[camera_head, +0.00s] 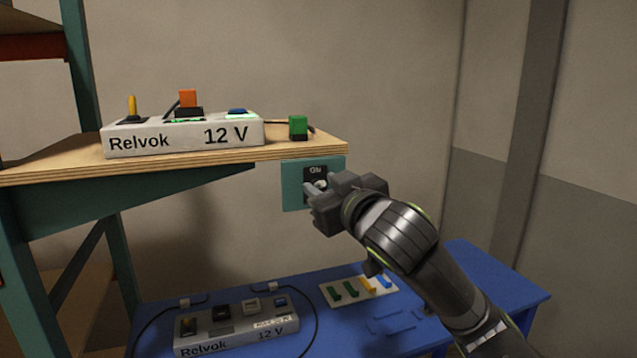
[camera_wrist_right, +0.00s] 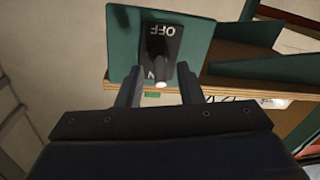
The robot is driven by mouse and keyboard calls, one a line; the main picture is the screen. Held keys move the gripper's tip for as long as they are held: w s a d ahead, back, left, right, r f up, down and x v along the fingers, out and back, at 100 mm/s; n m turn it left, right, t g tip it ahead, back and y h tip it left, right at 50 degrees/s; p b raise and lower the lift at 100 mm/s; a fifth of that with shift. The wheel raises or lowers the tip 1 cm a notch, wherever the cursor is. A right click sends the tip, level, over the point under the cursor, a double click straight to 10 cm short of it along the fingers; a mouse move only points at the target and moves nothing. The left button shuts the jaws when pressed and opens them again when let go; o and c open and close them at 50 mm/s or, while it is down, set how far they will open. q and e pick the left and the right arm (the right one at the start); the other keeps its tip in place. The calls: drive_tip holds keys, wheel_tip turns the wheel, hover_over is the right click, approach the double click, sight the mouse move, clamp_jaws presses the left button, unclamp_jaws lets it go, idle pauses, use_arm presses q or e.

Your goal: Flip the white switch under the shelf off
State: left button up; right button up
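A teal plate (camera_head: 293,190) hangs under the right end of the wooden shelf. A dark switch panel with an upside-down OFF label shows on it in the right wrist view (camera_wrist_right: 172,42). The switch lever (camera_wrist_right: 159,50) has a white tip and points away from OFF, towards a partly hidden label ending in N. My right gripper (camera_head: 318,190) is at the plate. Its two fingers, also in the wrist view (camera_wrist_right: 158,86), stand apart on either side of the lever tip, with gaps showing. In the head view the gripper hides much of the switch. My left gripper is out of view.
The wooden shelf (camera_head: 60,170) is just above, carrying a Relvok 12 V box (camera_head: 180,137) and a green switch block (camera_head: 298,127). The blue table (camera_head: 400,335) below holds another Relvok box (camera_head: 235,328) and a strip with coloured switches (camera_head: 335,297).

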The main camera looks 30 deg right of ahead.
drive_tip(key=shift+s+r, duration=0.1)
drive_tip(key=shift+s, duration=0.1)
drive_tip(key=shift+c, duration=0.8)
clamp_jaws()
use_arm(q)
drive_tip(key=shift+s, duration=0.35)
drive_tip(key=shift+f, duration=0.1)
